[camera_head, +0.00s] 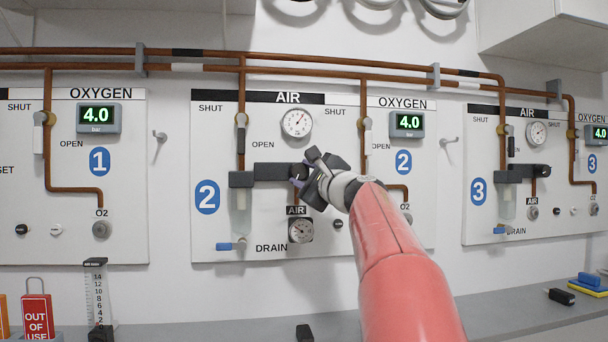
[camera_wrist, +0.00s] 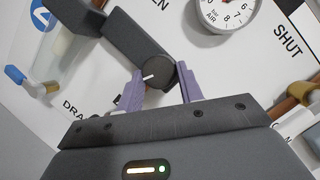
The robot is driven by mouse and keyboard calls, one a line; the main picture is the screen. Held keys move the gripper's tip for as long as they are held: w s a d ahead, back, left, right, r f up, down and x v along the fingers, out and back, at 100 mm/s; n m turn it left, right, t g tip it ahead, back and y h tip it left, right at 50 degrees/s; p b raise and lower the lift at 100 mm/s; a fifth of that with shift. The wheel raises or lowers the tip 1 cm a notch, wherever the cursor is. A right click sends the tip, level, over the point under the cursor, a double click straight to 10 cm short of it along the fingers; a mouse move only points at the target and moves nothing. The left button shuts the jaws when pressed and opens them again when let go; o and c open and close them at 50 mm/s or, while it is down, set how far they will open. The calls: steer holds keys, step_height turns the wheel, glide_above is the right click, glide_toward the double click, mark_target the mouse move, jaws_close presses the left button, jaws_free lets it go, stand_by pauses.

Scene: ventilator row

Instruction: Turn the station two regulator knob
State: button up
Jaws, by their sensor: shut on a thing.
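The station two regulator knob is a dark round knob with a white mark (camera_wrist: 158,74), at the end of a dark regulator block (camera_head: 270,171) on the middle panel. In the wrist view my gripper (camera_wrist: 160,85) has its two purple fingers on either side of the knob, shut on it. In the head view my gripper (camera_head: 303,172) reaches the block's right end, and it hides most of the knob there. The white mark points left and slightly down in the wrist view.
A filter bowl with a blue drain lever (camera_head: 224,246) hangs at left. Copper pipes (camera_head: 300,70) run above. The grey counter (camera_head: 220,334) lies below.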

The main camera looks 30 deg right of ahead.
steer(key=shift+n+g+y, duration=0.3)
steer(key=shift+n+g, duration=0.1)
steer(key=shift+n, duration=0.5)
steer(key=o, duration=1)
steer(key=s, duration=0.2)
steer(key=s+b, duration=0.1)
steer(key=s, duration=0.2)
steer(key=s+f+b, duration=0.1)
steer(key=s, duration=0.1)
steer(key=shift+s+d, duration=0.35)
